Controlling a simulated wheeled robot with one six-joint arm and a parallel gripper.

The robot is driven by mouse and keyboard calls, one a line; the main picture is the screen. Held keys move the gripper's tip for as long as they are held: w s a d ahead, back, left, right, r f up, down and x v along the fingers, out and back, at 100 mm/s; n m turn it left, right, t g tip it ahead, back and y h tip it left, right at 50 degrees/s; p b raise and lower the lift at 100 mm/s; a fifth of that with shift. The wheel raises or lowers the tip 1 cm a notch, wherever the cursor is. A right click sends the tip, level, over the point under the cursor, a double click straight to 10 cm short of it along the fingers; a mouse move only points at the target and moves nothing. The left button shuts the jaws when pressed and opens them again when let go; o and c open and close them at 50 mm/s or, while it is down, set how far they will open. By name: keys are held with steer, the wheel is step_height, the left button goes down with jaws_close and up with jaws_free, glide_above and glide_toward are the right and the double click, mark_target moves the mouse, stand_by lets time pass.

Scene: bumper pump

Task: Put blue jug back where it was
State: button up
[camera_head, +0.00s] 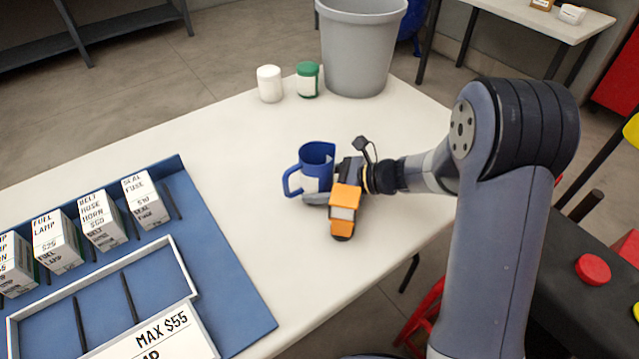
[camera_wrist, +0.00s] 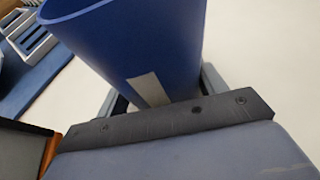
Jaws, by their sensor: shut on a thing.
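The blue jug (camera_head: 318,154) is upright at the middle of the white table, with its handle to the left and a pale label on its side. My gripper (camera_head: 322,186) reaches in from the right and is shut on the jug's body. In the wrist view the jug (camera_wrist: 140,45) fills the space between my fingers, with its open rim toward the top left. I cannot tell whether its base touches the table.
A white jar (camera_head: 269,84), a green-and-white jar (camera_head: 307,79) and a grey bin (camera_head: 360,50) are at the back. A blue tray (camera_head: 232,287) with several boxes lies left. The table (camera_head: 225,130) between is clear.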

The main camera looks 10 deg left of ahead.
steer(key=shift+f, duration=0.1)
steer(key=o, duration=1.1)
steer(key=shift+d+r, duration=0.15)
steer(key=shift+r, duration=0.1)
steer(key=p+v, duration=0.1)
steer(key=v, duration=1)
steer(key=shift+d, duration=0.35)
steer(key=shift+r, duration=0.1)
